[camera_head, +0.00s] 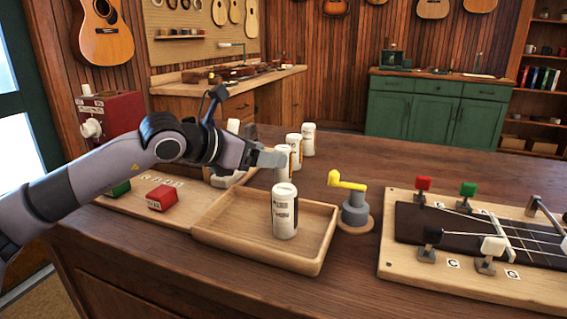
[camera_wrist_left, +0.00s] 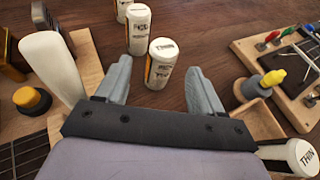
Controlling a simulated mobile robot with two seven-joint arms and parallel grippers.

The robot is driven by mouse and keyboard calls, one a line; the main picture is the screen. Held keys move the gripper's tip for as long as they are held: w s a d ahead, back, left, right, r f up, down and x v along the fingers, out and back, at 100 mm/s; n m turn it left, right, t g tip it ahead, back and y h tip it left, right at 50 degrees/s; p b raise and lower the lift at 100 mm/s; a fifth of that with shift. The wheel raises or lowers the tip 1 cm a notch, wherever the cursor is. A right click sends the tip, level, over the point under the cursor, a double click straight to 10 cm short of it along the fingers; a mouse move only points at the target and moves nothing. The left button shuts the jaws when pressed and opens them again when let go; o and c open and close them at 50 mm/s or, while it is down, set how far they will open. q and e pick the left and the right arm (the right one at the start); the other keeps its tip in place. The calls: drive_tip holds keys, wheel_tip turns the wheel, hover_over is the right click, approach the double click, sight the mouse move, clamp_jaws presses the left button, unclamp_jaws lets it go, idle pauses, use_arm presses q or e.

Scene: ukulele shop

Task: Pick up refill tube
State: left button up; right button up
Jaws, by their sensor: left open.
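Several white refill tubes with printed labels stand on the workbench. The nearest one of the row (camera_head: 284,176) is partly hidden behind my left gripper (camera_head: 266,158). In the left wrist view this tube (camera_wrist_left: 159,70), with "THIN" on its cap, stands upright between the tips of my left gripper (camera_wrist_left: 157,68). The fingers are open on either side of it, with gaps showing. Two more tubes (camera_head: 295,148) (camera_head: 308,138) stand behind it. Another tube (camera_head: 285,212) stands upright in the wooden tray; its "THIN" cap shows in the left wrist view (camera_wrist_left: 303,154). My right gripper is not in view.
The shallow wooden tray (camera_head: 220,238) is at the front. A yellow-handled crank (camera_head: 350,183) stands right of it, then a fretboard jig (camera_head: 395,250). A red block (camera_head: 161,198) lies on a board to the left. Bare bench lies behind the crank.

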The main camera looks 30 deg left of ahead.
sight(278, 149)
use_arm(q)
drive_tip(key=w, duration=0.1)
drive_tip(key=w+d+p, duration=0.1)
drive_tip(key=w, duration=0.1)
drive_tip(key=shift+w+d+f, duration=0.15)
drive_tip(key=shift+w+f, duration=0.1)
drive_tip(key=shift+f, duration=0.05)
drive_tip(key=shift+w+d+f+p, duration=0.2)
drive_tip(key=shift+w+f+p, duration=0.15)
drive_tip(key=shift+w, duration=0.2)
drive_tip(key=c, duration=1.1)
drive_tip(key=shift+o, duration=0.2)
